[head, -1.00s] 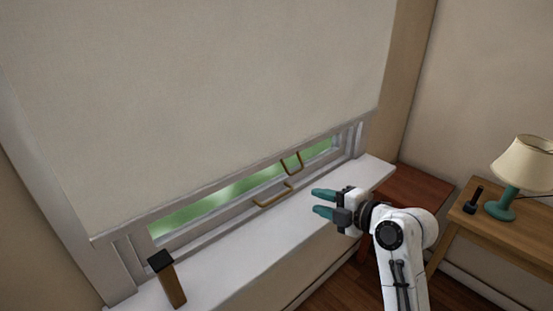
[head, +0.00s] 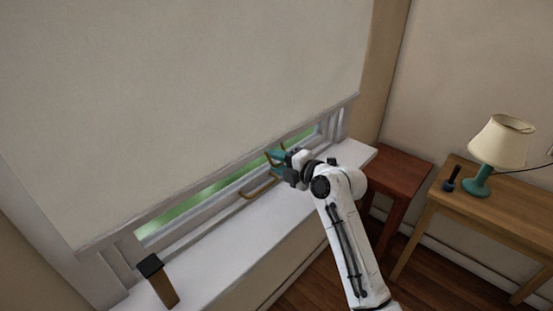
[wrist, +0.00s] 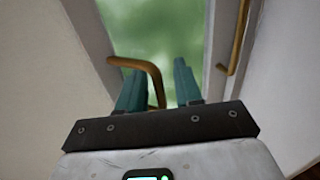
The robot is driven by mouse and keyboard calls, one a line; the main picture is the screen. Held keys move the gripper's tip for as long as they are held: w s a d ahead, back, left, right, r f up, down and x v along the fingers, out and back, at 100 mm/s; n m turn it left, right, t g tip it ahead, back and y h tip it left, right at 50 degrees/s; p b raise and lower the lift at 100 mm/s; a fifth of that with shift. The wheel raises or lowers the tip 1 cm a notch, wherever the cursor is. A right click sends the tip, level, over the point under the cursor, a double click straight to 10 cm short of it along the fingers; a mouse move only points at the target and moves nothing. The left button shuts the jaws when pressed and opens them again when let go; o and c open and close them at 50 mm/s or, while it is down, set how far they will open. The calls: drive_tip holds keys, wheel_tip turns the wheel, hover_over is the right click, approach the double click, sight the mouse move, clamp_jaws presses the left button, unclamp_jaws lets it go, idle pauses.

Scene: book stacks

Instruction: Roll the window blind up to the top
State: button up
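The cream window blind (head: 190,90) hangs low, with a narrow strip of window (head: 190,205) showing beneath it. A brass handle at its bottom bar shows in the wrist view (wrist: 150,67); its bent end reaches between my gripper's teal fingers. My gripper (head: 274,162) is at the blind's lower edge, right of its middle. In the wrist view the fingers (wrist: 160,88) stand apart, one on each side of the handle, and I see no firm grip. A second brass handle (wrist: 236,40), on the window frame, is right of the fingers.
A dark-topped wooden block (head: 158,280) stands on the white sill (head: 215,255) at left. A red-brown stool (head: 398,170) is right of the window. A wooden table (head: 480,205) beyond it holds a teal lamp (head: 497,150) and a small dark object (head: 452,180).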

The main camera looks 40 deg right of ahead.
drive_tip(key=shift+w, duration=0.25)
drive_tip(key=shift+c, duration=0.4)
drive_tip(key=shift+f, duration=0.1)
clamp_jaws()
